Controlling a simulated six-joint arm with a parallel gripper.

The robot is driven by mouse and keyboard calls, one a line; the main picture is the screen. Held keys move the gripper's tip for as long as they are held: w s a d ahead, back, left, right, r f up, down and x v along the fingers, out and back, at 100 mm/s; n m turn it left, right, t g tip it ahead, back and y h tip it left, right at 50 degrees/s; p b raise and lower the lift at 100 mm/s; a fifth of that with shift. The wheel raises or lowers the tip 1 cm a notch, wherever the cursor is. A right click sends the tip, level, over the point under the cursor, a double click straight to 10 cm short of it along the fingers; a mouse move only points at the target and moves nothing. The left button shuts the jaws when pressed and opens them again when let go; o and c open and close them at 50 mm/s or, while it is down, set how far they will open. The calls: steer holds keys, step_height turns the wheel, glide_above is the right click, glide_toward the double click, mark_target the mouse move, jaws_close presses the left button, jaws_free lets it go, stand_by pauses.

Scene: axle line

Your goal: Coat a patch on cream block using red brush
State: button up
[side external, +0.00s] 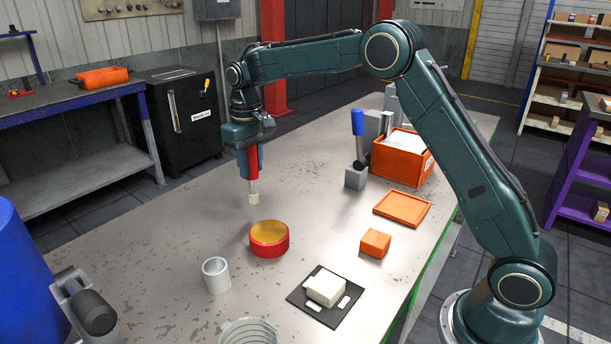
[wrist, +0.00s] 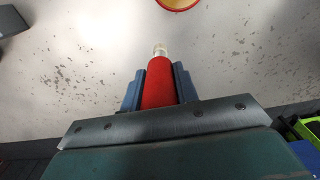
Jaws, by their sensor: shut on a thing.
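My gripper (side external: 252,172) is shut on the red brush (side external: 253,185), which hangs upright, bristles down, above the table. In the wrist view the red brush handle (wrist: 161,84) sits between the two blue fingers, and its pale tip points away from the gripper. The cream block (side external: 325,287) rests on a black mat (side external: 298,294) at the front of the table, to the lower right of the brush. A red round dish (side external: 269,246) with a yellowish inside stands just below and right of the brush tip, apart from it. Its edge shows in the wrist view (wrist: 180,4).
A white-grey cup (side external: 215,275) and a coil (side external: 248,332) stand front left. An orange block (side external: 375,243), orange tray (side external: 402,208), orange box (side external: 398,166) and blue-handled tool (side external: 358,124) in a grey holder stand on the right. The table's left part is clear.

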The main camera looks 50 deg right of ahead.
steer(key=shift+s+a+r, duration=0.3)
steer(key=shift+s+r, duration=0.2)
steer(key=shift+s, duration=0.15)
steer(key=s+a+r, duration=0.2)
steer(key=s+r, duration=0.1)
steer(key=s, duration=1)
steer(key=s+a+r, duration=0.3)
steer(key=s, duration=0.9)
steer(key=shift+s, duration=0.35)
steer(key=shift+a+f, duration=0.1)
